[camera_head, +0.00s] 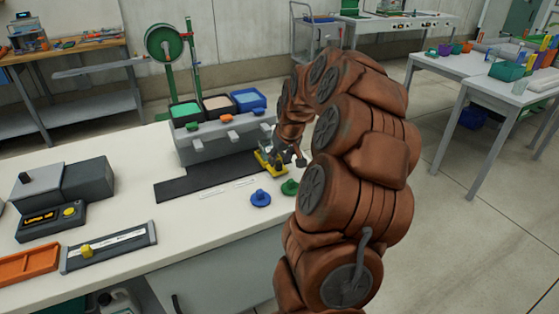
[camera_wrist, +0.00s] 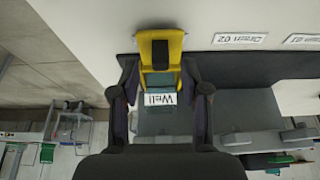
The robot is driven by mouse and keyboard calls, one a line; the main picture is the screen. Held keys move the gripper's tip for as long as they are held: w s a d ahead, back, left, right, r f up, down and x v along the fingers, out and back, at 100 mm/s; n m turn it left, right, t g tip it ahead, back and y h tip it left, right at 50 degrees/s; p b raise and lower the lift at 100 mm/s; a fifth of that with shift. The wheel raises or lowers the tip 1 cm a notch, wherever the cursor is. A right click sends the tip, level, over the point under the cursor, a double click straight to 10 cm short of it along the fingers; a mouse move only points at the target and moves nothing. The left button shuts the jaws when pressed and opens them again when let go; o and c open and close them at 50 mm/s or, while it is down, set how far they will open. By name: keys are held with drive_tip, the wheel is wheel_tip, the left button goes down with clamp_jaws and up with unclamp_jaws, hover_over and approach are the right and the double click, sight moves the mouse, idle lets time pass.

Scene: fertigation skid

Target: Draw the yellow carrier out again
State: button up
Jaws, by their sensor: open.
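The yellow carrier (camera_head: 268,163) is at the right end of the grey block (camera_head: 220,140), on the bench. In the wrist view the yellow carrier (camera_wrist: 174,40) shows a black piece (camera_wrist: 160,54) on it and a bluish part beside a white label reading "Well" (camera_wrist: 160,99). My gripper (camera_wrist: 157,66) is open, with one dark finger on each side of the carrier's inner part. I cannot tell whether either finger touches it. In the head view my gripper (camera_head: 286,157) is small and partly hidden by my arm. How deep the carrier sits is unclear.
A dark mat (camera_head: 205,182) lies before the block. A blue knobbed piece (camera_head: 260,198) and a green one (camera_head: 290,187) stand near the front edge. Green, beige and blue bins (camera_head: 249,100) top the block.

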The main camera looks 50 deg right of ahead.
drive_tip(key=shift+x, duration=0.95)
clamp_jaws()
